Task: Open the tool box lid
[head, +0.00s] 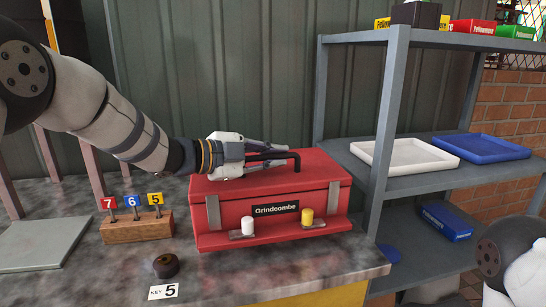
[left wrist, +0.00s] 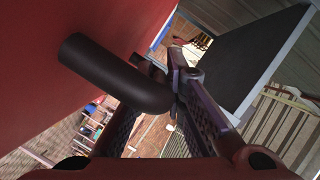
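The red tool box (head: 215,228) stands on the bench in the head view, with a "Grindcombe" label on its front. Its lid (head: 325,172) is down. A black bar handle (head: 294,157) rises from the lid; its bent end also shows large in the left wrist view (left wrist: 110,72). My left gripper (head: 284,156) is over the lid at the handle. Its fingers look apart, one on each side of the bar; whether they touch it I cannot tell. A white knob (head: 247,225) and a yellow knob (head: 307,217) are on the box front. My right gripper is out of view.
A wooden block (head: 137,229) holds keys tagged 7, 6 and 5 left of the box. A dark round piece (head: 165,266) and a "KEY 5" card (head: 163,292) lie in front. A grey shelf (head: 390,105) with trays stands close on the right.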

